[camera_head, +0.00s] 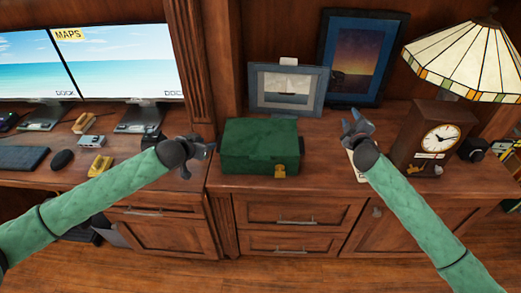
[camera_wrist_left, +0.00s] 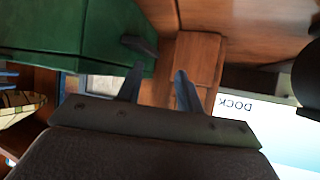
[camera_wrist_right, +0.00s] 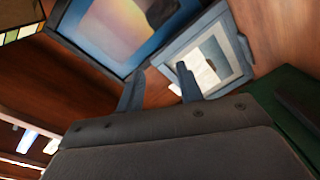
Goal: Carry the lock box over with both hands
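The lock box is a green box (camera_head: 260,147) with a yellow latch on its front, sitting on the wooden cabinet top. My left gripper (camera_head: 208,150) is just left of the box, apart from it as far as the head view shows. In the left wrist view its fingers (camera_wrist_left: 158,88) stand apart with nothing between them, and the green box (camera_wrist_left: 70,30) fills the upper left. My right gripper (camera_head: 355,120) is right of the box with a clear gap. In the right wrist view its fingers (camera_wrist_right: 160,88) are apart and empty, and a green box edge (camera_wrist_right: 290,110) shows at right.
Behind the box stand a small framed boat picture (camera_head: 288,90) and a larger blue-framed picture (camera_head: 362,58). A wooden clock (camera_head: 428,138) and a stained-glass lamp (camera_head: 468,60) stand at right. The desk at left holds monitors (camera_head: 120,62), a keyboard (camera_head: 20,158) and small items.

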